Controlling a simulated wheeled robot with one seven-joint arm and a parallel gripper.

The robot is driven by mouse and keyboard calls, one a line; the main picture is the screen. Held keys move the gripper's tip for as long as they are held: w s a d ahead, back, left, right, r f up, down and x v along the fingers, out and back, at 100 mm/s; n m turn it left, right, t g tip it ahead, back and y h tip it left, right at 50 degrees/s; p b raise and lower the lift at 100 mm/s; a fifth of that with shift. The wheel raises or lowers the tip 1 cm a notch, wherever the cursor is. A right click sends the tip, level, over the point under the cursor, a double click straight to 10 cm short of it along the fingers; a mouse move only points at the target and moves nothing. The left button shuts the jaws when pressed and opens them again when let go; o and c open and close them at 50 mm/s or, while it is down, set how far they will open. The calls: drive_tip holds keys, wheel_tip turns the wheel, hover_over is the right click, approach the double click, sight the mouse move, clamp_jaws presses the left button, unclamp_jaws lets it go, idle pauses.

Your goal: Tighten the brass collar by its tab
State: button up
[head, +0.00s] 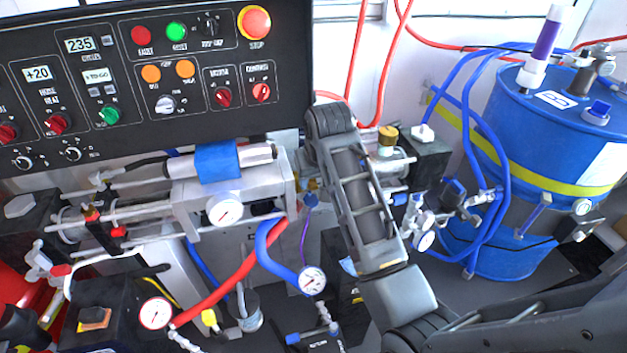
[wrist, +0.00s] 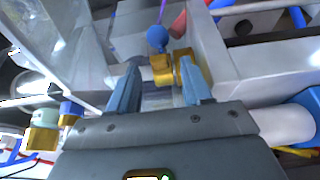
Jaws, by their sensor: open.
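In the wrist view, brass fittings (wrist: 161,72) sit between and just beyond the fingertips of my gripper (wrist: 161,88). My gripper is open, with one finger on each side. A taller brass piece stands close to the right finger; I cannot tell whether they touch. I cannot tell which brass part is the collar's tab. A blue ball-shaped part (wrist: 157,38) and a red cone-shaped part (wrist: 178,24) lie just beyond. In the head view, a little brass (head: 311,184) shows beside my arm, above a purple hose; my arm hides the fingers.
The black control panel (head: 120,120) hangs at upper left, close to my arm. The silver pump block (head: 235,200) is left of my arm. A blue drum (head: 530,110) with blue hoses stands at right. Red and blue hoses with gauges (head: 312,280) hang below.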

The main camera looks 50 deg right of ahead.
sight(313, 185)
drive_tip(key=shift+x, duration=1.25)
drive_tip(key=shift+c, duration=0.5)
clamp_jaws()
